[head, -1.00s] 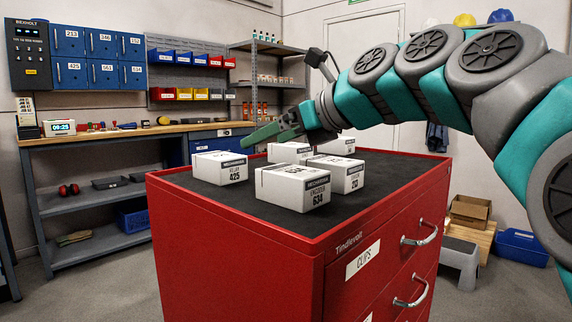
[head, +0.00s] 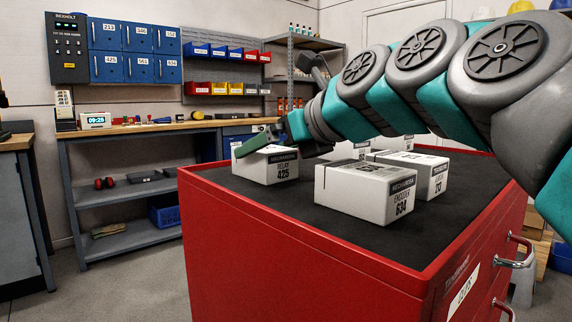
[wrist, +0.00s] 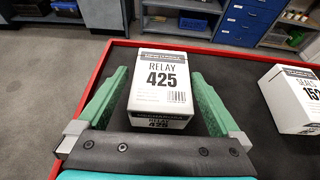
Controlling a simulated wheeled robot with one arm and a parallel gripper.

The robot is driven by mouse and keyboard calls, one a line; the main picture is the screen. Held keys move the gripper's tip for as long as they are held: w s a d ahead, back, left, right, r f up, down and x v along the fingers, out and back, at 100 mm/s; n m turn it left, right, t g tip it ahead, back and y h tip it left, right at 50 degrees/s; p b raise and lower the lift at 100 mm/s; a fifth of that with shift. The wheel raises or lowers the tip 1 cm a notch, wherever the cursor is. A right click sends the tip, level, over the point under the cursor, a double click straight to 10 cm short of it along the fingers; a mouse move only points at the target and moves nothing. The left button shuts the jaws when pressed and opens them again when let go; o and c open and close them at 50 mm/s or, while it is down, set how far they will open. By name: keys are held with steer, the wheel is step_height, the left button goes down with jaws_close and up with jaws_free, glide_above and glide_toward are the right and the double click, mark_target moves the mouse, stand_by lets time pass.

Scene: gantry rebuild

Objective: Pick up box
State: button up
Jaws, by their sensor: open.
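Several white boxes stand on the black top of the red cabinet (head: 270,235). The box labelled RELAY 425 (head: 268,168) is at the left corner in the head view. In the wrist view this box (wrist: 161,88) stands between the green fingers of my gripper (wrist: 158,95), with gaps on both sides. My gripper is open, and it also shows in the head view (head: 262,138) at the box's top. The ENCODER 634 box (head: 365,192) is nearer, and the box marked 152 (wrist: 294,98) is to the right in the wrist view.
Another white box (head: 425,173) stands behind the ENCODER box, with others partly hidden by my arm. A workbench (head: 160,128) with shelves stands behind at left. Blue lockers (head: 134,50) and bins (head: 225,52) are on the wall. The cabinet top's front left is bare.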

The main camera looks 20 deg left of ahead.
steer(key=x, duration=0.5)
steer(key=shift+w+f+b, duration=0.1)
steer(key=shift+w+b, duration=0.05)
steer(key=shift+b, duration=0.2)
steer(key=c, duration=1.4)
